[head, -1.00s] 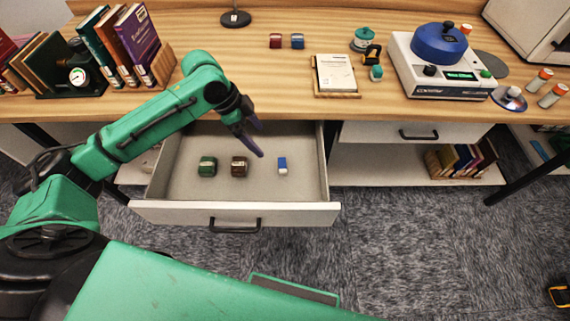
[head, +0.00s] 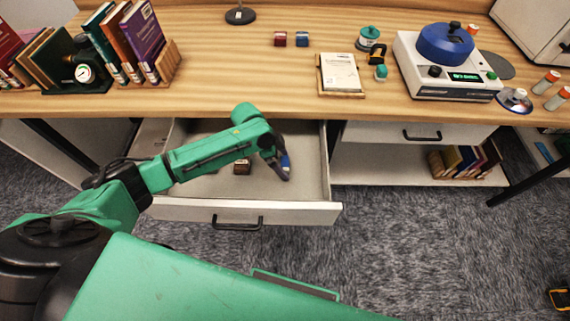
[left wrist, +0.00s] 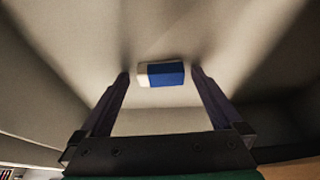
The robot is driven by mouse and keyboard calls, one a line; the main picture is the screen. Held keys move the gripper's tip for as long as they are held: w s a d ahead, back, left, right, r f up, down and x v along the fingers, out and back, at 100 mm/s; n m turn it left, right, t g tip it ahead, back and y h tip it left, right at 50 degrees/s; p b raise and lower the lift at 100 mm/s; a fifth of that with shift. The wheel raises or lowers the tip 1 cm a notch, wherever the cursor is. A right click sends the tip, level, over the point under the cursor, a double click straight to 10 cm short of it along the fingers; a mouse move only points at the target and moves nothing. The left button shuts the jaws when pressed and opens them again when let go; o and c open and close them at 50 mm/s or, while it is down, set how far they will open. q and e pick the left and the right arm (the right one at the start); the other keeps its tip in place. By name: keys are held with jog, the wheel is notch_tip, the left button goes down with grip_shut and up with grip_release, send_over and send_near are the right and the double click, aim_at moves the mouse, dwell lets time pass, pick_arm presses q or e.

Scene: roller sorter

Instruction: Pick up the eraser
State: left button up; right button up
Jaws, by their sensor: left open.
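The eraser is a small block, blue with a white end. It lies on the floor of the open drawer (head: 315,181). In the left wrist view the eraser (left wrist: 161,74) sits between and slightly beyond the two fingertips, with its long side across the gap. My left gripper (left wrist: 160,80) is open and points down at it, with a gap visible on each side. In the head view my left gripper (head: 284,172) is low inside the drawer and partly covers the eraser (head: 286,160). My right gripper is not in view.
A brown block (head: 242,167) lies in the drawer left of the eraser, under my left arm. The drawer walls surround the gripper closely, and the desk edge (head: 300,116) overhangs behind. Books (head: 125,45), a notepad (head: 340,72) and a centrifuge-like device (head: 447,65) stand on the desk.

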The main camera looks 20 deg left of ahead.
aim_at(283, 163)
pick_arm(q)
jog(key=c, duration=1.4)
jog(key=shift+o, duration=0.2)
jog(key=shift+r, duration=0.1)
notch_tip(283, 163, up, 20)
